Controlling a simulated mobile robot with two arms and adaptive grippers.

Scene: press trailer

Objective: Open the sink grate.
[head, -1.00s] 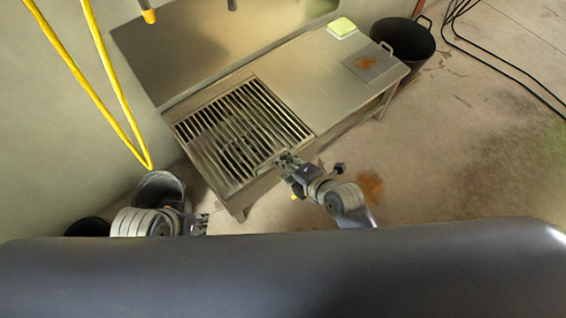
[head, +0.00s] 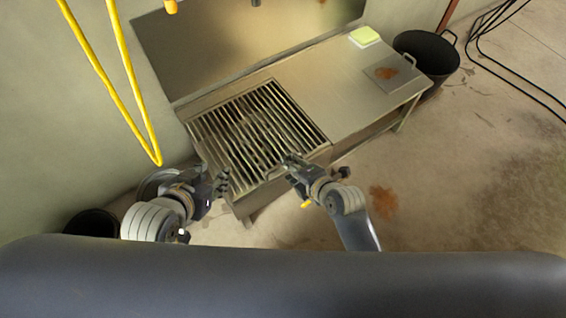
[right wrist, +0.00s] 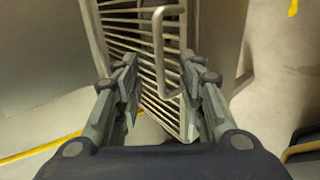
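The sink grate (head: 250,120), a frame of parallel metal bars, lies flat over the left part of the steel sink counter (head: 330,85). My right gripper (head: 289,160) is at the grate's front right edge. In the right wrist view its fingers (right wrist: 158,75) are open, with the grate's bent metal handle (right wrist: 158,50) showing between and ahead of them. Whether a finger touches the handle I cannot tell. My left gripper (head: 224,181) is left of the sink's front corner, apart from the grate; its fingers look spread and empty.
Yellow hoses (head: 135,110) hang at the left. A dark bin (head: 90,224) stands lower left, and a dark bucket (head: 428,55) right of the counter. A yellow-green sponge (head: 365,37) lies at the counter's back. The floor on the right is mostly clear, with black cables (head: 500,60) farther back.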

